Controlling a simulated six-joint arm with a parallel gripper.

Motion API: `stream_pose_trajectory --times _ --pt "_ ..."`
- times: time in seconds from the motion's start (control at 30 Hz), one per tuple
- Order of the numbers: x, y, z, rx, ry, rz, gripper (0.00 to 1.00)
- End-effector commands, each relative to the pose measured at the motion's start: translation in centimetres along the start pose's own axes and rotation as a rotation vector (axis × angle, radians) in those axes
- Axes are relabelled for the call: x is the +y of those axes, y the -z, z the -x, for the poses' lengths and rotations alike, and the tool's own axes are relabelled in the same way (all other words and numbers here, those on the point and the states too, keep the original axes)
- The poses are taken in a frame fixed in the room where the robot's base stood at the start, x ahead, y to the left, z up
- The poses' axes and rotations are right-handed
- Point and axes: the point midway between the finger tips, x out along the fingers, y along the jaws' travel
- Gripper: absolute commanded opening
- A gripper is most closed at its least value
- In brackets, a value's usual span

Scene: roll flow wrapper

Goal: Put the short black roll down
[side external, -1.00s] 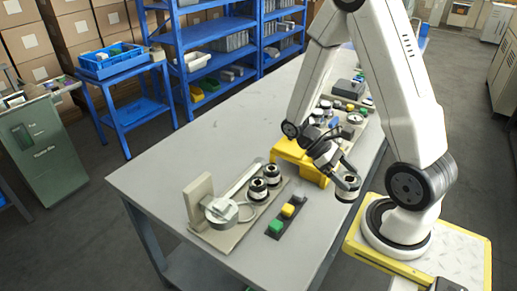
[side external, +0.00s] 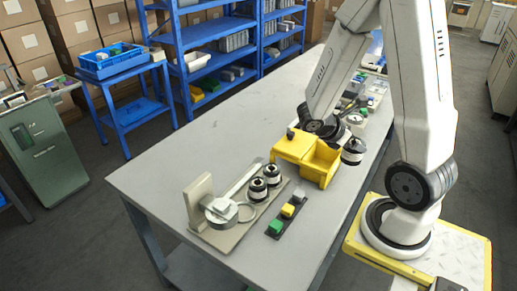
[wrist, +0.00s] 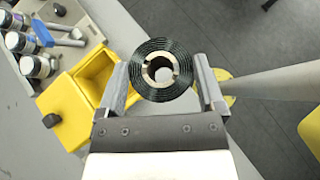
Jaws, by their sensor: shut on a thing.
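The short black roll (wrist: 143,70) sits between the two fingers of my gripper (wrist: 161,78) in the wrist view, its ring of dark windings and hollow core facing the camera. My gripper is shut on it. In the side view the roll (side external: 353,155) hangs just right of the yellow bin (side external: 303,146), near the table's right edge. The finger contact is too small to make out there. The yellow bin also shows left of my gripper in the wrist view (wrist: 62,95); its open compartment looks empty.
The wrapper fixture (side external: 222,209) stands at the table's front with two rolls (side external: 265,181) beside its arm. A button strip (side external: 287,211) with green, yellow and grey blocks lies right of it. Several rolls and parts stand behind the bin. The table's left part (side external: 200,140) is clear.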

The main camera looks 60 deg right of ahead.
Motion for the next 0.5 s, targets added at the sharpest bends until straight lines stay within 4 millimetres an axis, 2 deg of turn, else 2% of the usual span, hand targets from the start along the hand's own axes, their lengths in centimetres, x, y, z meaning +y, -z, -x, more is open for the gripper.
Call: stream_pose_trajectory --times 0.27,0.5 --pt "0.3 0.0 -0.1 0.0 -0.005 0.005 0.0" --pt "2.2 0.7 -0.7 0.0 -0.003 0.004 0.0"
